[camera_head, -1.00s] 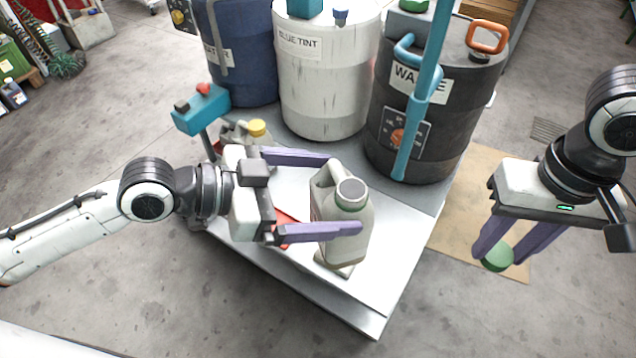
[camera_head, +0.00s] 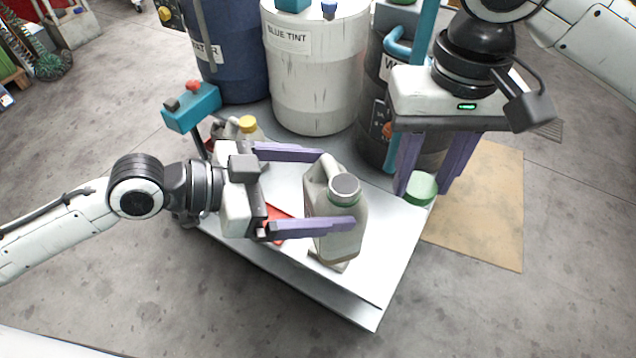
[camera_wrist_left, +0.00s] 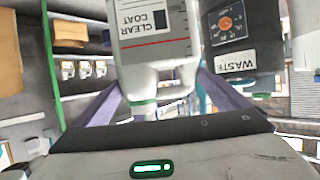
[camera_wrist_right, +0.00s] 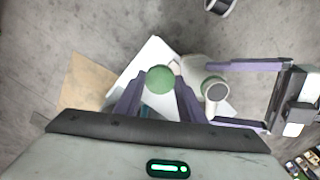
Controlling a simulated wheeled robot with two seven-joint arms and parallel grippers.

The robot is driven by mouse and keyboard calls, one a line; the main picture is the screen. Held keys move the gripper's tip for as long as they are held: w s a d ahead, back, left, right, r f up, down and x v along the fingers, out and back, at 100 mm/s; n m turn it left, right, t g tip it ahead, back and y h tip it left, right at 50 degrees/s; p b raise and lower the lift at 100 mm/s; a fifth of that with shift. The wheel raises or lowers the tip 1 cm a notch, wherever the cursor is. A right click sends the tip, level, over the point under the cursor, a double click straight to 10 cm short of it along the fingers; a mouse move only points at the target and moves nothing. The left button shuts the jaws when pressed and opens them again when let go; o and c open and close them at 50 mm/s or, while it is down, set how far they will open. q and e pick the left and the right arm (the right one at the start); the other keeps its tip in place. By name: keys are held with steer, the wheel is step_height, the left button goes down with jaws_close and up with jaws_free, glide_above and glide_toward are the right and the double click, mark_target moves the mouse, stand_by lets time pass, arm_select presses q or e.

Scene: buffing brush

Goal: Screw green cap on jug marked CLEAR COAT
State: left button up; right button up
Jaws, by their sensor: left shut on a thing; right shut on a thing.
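The beige jug (camera_head: 334,226) stands upright near the front of the metal platform, its uncapped grey mouth facing up. In the left wrist view the jug (camera_wrist_left: 158,50) shows upside down with a CLEAR COAT label. My left gripper (camera_head: 338,190) is shut on the jug from the left, one purple finger on each side. My right gripper (camera_head: 425,190) is shut on the green cap (camera_head: 421,188), held to the right of the jug, apart from its mouth. The right wrist view shows the cap (camera_wrist_right: 160,79) between the fingers and the jug's mouth (camera_wrist_right: 217,92) to its right.
Behind stand a BLUE TINT drum (camera_head: 318,75), a dark blue drum (camera_head: 232,60) and a dark WASTE drum (camera_head: 372,130) with a teal pipe. A yellow-capped container (camera_head: 248,126) is behind my left gripper. The platform (camera_head: 365,290) is bare at front right.

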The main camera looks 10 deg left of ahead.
steer(key=n, duration=0.2)
glide_toward(345, 184)
steer(key=shift+w+f, duration=0.1)
steer(key=shift+f, duration=0.1)
steer(key=shift+f, duration=1.95)
steer(key=shift+f, duration=0.1)
steer(key=shift+f, duration=0.8)
steer(key=shift+f, duration=0.55)
steer(key=shift+m, duration=0.3)
